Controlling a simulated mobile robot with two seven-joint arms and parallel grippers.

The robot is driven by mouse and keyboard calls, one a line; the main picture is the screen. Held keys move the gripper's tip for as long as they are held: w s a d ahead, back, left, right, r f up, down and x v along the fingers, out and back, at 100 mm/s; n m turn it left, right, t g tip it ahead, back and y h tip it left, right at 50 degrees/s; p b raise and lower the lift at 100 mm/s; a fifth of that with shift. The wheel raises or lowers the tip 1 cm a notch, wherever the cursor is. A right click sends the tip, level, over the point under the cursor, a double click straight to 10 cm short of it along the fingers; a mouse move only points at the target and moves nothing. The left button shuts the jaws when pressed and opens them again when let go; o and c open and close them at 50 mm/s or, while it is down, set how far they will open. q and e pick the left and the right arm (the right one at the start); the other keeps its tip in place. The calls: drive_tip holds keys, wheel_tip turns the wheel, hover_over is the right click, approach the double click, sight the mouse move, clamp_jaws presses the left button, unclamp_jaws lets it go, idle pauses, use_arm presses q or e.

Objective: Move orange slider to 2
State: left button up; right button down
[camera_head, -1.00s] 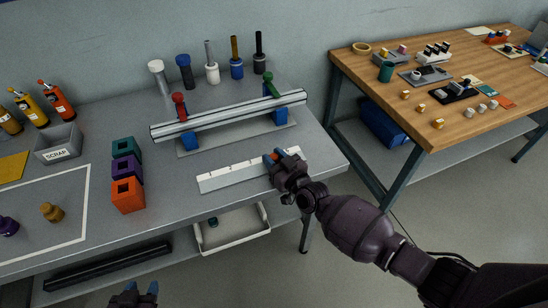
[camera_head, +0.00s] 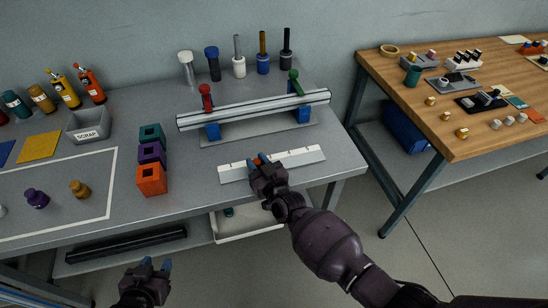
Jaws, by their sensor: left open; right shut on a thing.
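The white scale bar (camera_head: 303,157) with small tick marks lies along the front edge of the grey workbench. The orange slider (camera_head: 263,157) shows only as a small patch of orange between the fingers of my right gripper (camera_head: 258,161), left of the bar's middle. My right gripper is shut on it, and the hand hides most of the slider and part of the bar. The numbers on the bar are too small to read. My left gripper (camera_head: 157,265) is open and empty in front of the bench, low in the view.
A metal rail on blue supports (camera_head: 255,109) with red and green handles stands behind the bar. Green, purple and orange square blocks (camera_head: 152,179) stand to its left. A white tray (camera_head: 248,224) hangs below the bench edge. A wooden table (camera_head: 440,100) stands at the right.

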drive_tip(key=shift+s+a+f, duration=0.15)
drive_tip(key=shift+s+a, duration=0.05)
drive_tip(key=shift+a, duration=0.35)
drive_tip(key=c, duration=1)
unclamp_jaws()
drive_tip(key=shift+o, duration=0.7)
drive_tip(key=shift+s, duration=0.1)
drive_tip(key=p+v, duration=0.1)
drive_tip(key=v, duration=0.9)
drive_tip(key=shift+s+d, duration=0.2)
drive_tip(key=shift+s, duration=0.05)
